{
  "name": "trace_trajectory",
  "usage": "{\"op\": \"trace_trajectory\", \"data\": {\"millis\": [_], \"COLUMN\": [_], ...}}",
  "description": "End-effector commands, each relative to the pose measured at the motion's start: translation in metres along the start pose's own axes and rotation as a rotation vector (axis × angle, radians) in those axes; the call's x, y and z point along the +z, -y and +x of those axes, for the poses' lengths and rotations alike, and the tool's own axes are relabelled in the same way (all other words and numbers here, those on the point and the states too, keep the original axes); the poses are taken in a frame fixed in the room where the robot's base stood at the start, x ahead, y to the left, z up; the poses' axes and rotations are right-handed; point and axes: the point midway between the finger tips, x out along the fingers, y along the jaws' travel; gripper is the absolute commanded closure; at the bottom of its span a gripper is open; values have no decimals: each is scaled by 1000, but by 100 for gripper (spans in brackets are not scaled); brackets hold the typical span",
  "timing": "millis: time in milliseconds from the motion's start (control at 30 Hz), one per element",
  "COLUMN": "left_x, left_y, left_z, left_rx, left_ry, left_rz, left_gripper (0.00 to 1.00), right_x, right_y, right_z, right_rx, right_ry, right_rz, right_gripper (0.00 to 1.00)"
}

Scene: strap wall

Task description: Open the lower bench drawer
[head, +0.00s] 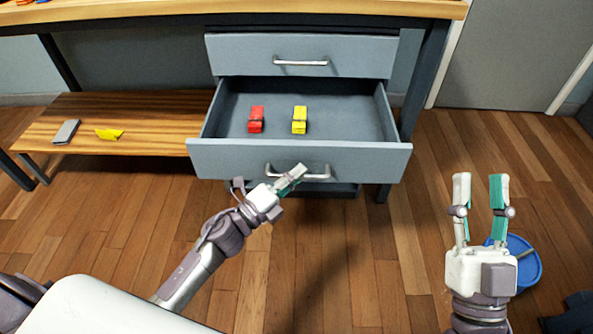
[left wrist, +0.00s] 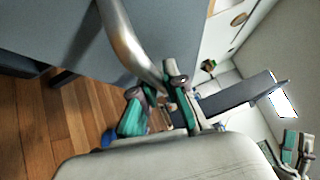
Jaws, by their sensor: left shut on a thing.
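The lower bench drawer (head: 225,158) is grey and pulled well out from the bench, so its inside shows. A red strap bundle (head: 256,119) and a yellow strap bundle (head: 299,120) lie in it. Its metal handle (head: 318,176) is on the front face. My left gripper (head: 290,178) is at this handle, shut on it. In the left wrist view the handle bar (left wrist: 128,38) runs down between the fingers (left wrist: 160,100). My right gripper (head: 480,185) is open and empty, out to the right of the drawer.
The upper drawer (head: 300,55) is closed above. A wooden shelf (head: 130,147) at left bears a grey item (head: 66,132) and a yellow item (head: 109,134). A blue bucket (head: 528,264) stands on the floor behind my right gripper. The floor before the drawer is otherwise clear.

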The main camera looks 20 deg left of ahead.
Motion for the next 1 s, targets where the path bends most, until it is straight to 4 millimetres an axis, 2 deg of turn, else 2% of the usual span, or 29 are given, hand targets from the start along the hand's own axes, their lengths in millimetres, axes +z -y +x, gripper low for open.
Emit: {"op": "trace_trajectory", "data": {"millis": [267, 300, 467, 800, 867, 1000], "left_x": [1, 1, 1, 0, 0, 0], "left_y": [-1, -1, -1, -1, -1, -2], "left_z": [0, 0, 0, -3, -9, -32], "left_rx": [2, 2, 2, 2, 3, 5], "left_ry": [2, 2, 2, 1, 1, 2], "left_rz": [0, 0, 0, -1, -2, -2], "left_gripper": [100, 87, 63, 63, 63, 63], "right_x": [0, 0, 0, -1, -1, 0], "right_y": [0, 0, 0, 0, 0, 0], "right_z": [0, 0, 0, 0, 0, 0], "right_rx": [0, 0, 0, -1, -1, 0], "right_ry": [1, 1, 1, -3, -3, -2], "right_rz": [0, 0, 0, 0, 0, 0], "right_gripper": [60, 60, 60, 60, 60, 60]}}
